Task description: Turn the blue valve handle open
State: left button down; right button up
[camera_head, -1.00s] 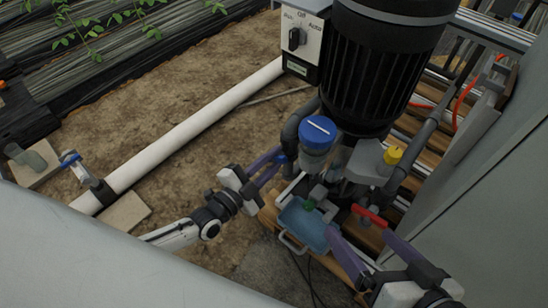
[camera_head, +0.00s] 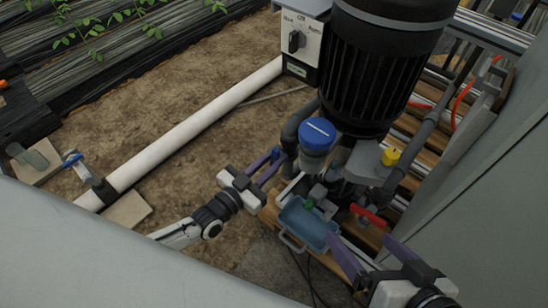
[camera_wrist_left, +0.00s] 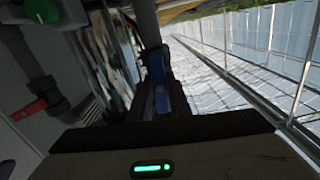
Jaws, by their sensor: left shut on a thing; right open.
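The blue valve handle (camera_head: 276,154) is a small blue piece at the left side of the pump's grey pipework. My left gripper (camera_head: 279,159) reaches it from the lower left, with its purple fingers shut on it. In the left wrist view the blue handle (camera_wrist_left: 157,68) stands between the dark fingers of my left gripper (camera_wrist_left: 160,90). The fingers hide part of the handle and its valve body. My right gripper (camera_head: 360,238) is open at the lower right, with its fingers apart near a red handle (camera_head: 368,215).
A blue-capped strainer (camera_head: 317,134) and the black pump motor (camera_head: 382,70) stand close by. A blue-grey tray (camera_head: 308,228) and a green knob (camera_head: 309,203) lie between my grippers. Another blue-handled valve (camera_head: 73,160) sits by the white pipe (camera_head: 190,136). Bare soil is open at left.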

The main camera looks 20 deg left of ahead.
pick_arm(q)
jog(key=shift+n, duration=0.6)
jog(key=c, duration=1.7)
grip_release()
jog(key=shift+s, duration=0.25)
jog(key=p+v, duration=0.3)
jog(key=v, duration=0.6)
jog(key=shift+s+a, duration=0.2)
jog(key=shift+s, duration=0.15)
pick_arm(e)
jog(key=f, duration=0.1)
jog(key=d, duration=0.1)
jog(key=f+g+h, duration=0.1)
jog(key=shift+s+d+f, duration=0.25)
jog(key=shift+d+f, duration=0.1)
jog(key=shift+d, duration=0.05)
